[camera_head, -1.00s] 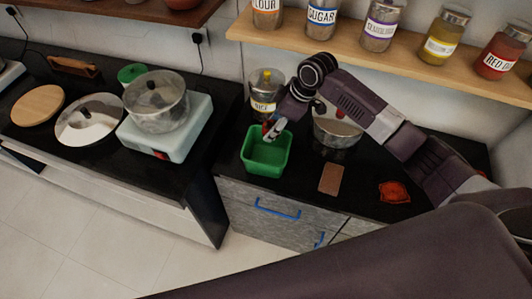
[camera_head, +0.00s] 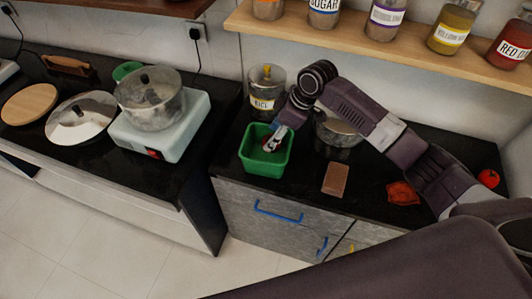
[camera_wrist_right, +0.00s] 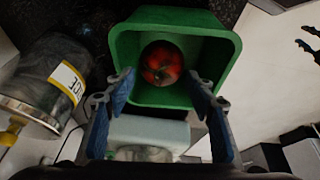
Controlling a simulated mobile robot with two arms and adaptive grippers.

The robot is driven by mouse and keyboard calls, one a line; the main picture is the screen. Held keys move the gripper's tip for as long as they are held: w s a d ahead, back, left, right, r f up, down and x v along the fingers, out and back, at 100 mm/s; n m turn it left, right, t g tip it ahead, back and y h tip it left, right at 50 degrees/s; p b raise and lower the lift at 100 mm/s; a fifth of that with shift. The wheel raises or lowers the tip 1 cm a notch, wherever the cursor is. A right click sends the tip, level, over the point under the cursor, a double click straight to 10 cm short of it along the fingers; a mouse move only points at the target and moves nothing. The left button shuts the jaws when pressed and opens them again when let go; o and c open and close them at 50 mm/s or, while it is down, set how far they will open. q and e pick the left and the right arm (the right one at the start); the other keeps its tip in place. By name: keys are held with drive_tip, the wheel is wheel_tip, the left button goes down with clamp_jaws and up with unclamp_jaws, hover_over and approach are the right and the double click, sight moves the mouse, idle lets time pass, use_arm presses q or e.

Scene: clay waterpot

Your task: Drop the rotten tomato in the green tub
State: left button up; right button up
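The green tub (camera_head: 262,166) stands on the black counter. The red, dark-blotched tomato (camera_wrist_right: 162,63) shows within the tub's walls in the right wrist view, beyond my fingertips. The tub's green wall (camera_wrist_right: 216,62) surrounds it in that view. My right gripper (camera_wrist_right: 163,92) is open, with its blue finger pads wide apart and nothing between them. In the head view my right gripper (camera_head: 272,143) points down into the tub's opening and partly hides the inside. My left gripper is not in view.
A rice jar (camera_head: 264,98) stands just behind the tub, and a metal pot (camera_head: 338,134) to its right. A brown block (camera_head: 336,179), a crumpled red item (camera_head: 402,194) and another red tomato (camera_head: 488,178) lie farther right. A jar shelf (camera_head: 390,50) overhangs behind.

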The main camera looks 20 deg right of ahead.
drive_tip(key=shift+o, duration=1.1)
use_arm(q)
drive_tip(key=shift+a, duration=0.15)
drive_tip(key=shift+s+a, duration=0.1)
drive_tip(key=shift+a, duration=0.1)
use_arm(e)
drive_tip(key=shift+r, duration=0.1)
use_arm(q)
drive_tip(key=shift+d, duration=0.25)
use_arm(e)
drive_tip(key=v, duration=1.1)
drive_tip(key=shift+d+r, duration=0.1)
drive_tip(key=shift+r, duration=0.3)
